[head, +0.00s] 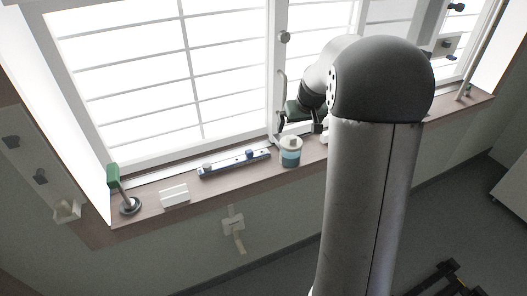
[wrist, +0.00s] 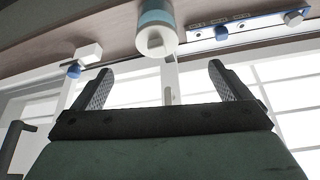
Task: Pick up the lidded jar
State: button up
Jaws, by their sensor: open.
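The lidded jar (head: 290,152) is teal with a white lid and stands upright on the windowsill, just left of my arm in the head view. In the wrist view the jar (wrist: 157,17) is at the top middle, with its white lid and raised grip towards me. My gripper (wrist: 160,78) is open and empty, its two dark fingers spread apart. The jar lies beyond the fingertips, roughly in line with the gap, and is not between them. In the head view the gripper is partly hidden by my arm, close behind the jar.
The brown windowsill (head: 152,207) carries a blue-grey bar with knobs (head: 235,163) left of the jar, a white block (head: 174,195) and a green-headed stand (head: 128,204). A white box (wrist: 90,52) is on the jar's other side. The window stands close behind.

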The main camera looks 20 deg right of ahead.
aim_at(292, 143)
jog(key=p+x, duration=0.2)
jog(key=x, duration=0.9)
jog(key=shift+d+f, duration=0.15)
jog(key=shift+f, duration=0.05)
jog(key=shift+p+x, duration=0.9)
jog(key=shift+x, duration=1.75)
jog(key=shift+d+r, duration=0.1)
jog(key=c, duration=1.1)
